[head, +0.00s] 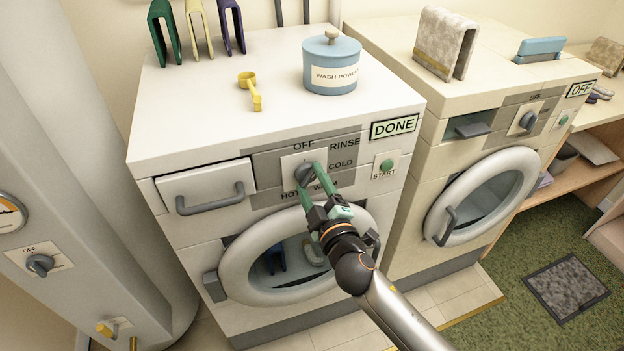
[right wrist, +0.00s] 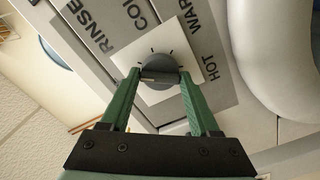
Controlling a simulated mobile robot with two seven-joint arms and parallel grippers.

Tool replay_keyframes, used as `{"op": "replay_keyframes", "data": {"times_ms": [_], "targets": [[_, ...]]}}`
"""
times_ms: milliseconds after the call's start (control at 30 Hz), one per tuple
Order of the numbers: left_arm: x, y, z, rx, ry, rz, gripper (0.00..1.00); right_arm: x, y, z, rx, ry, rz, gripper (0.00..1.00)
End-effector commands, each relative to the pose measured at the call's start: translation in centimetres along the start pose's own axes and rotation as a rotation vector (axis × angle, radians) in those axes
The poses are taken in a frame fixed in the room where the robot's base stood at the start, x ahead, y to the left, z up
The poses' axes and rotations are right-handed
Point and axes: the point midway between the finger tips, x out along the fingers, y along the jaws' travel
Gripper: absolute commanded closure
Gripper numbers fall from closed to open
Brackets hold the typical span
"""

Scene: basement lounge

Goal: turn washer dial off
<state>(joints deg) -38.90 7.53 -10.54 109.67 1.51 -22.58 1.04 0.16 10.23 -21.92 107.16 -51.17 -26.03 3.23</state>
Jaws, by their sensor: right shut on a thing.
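The washer (head: 160,185) is the cream front-loading machine in the middle of the head view. Its grey dial (head: 303,174) sits on a white plate, with OFF, RINSE, COLD, WARM and HOT lettered around it. The dial also shows in the right wrist view (right wrist: 160,72). My right gripper (head: 312,179) has its green fingers closed on the dial, one on each side of its raised bar, as the right wrist view (right wrist: 160,78) shows. I cannot tell which label the dial points to. A DONE sign (head: 394,127) is above the START button (head: 386,166). My left gripper is out of view.
A blue WASH POWDER tin (head: 332,66) and a yellow scoop (head: 253,91) are on the washer top. A second machine (head: 410,190) with its own dial (head: 528,121) and OFF sign stands right. A grey tank with a dial (head: 40,264) stands left.

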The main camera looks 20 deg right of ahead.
Motion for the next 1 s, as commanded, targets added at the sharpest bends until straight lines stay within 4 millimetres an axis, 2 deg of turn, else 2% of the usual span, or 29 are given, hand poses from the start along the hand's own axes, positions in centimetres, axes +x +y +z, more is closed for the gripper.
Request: {"op": "replay_keyframes", "data": {"times_ms": [500, 1000], "targets": [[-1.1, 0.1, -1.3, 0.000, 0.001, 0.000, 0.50, 0.1, 0.3, -0.3, -0.445, 0.005, 0.005, 0.93], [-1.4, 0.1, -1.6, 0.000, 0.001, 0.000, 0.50, 0.1, 0.3, -0.3, -0.619, 0.005, 0.006, 0.93]]}}
